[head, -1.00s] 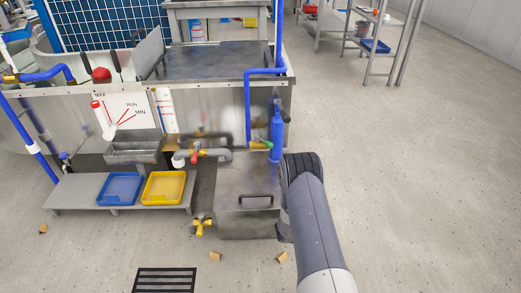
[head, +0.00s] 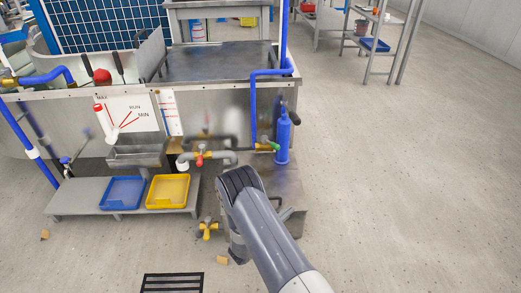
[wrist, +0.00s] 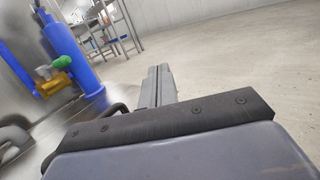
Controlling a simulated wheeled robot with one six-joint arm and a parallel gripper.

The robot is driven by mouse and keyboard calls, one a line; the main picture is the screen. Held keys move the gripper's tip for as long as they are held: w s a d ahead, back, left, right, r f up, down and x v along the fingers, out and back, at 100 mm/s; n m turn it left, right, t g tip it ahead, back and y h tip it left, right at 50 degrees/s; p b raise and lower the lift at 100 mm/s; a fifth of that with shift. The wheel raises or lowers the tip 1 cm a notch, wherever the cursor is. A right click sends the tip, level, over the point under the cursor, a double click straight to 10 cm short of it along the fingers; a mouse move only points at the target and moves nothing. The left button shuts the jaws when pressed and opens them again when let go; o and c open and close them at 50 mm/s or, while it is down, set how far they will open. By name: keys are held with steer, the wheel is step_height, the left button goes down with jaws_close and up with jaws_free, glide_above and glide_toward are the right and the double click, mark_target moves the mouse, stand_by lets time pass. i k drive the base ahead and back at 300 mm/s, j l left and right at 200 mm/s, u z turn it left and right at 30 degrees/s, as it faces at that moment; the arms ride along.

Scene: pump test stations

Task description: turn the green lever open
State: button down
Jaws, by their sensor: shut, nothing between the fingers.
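The green lever (head: 274,146) sits on a brass valve at the foot of the blue pipe, beside the blue cylinder (head: 283,138). In the head view my arm hides the gripper.
A red-handled valve (head: 200,158) on a grey pipe is left of the green lever. A steel box (head: 288,185) stands below, partly hidden by my arm. A yellow tray (head: 168,205) and a blue tray (head: 122,207) sit on a low shelf.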

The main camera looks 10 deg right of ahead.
mark_target(264, 138)
steer(key=i+j, duration=0.25)
steer(key=i, duration=0.15)
steer(key=i+j, duration=0.3)
steer(key=i, duration=0.05)
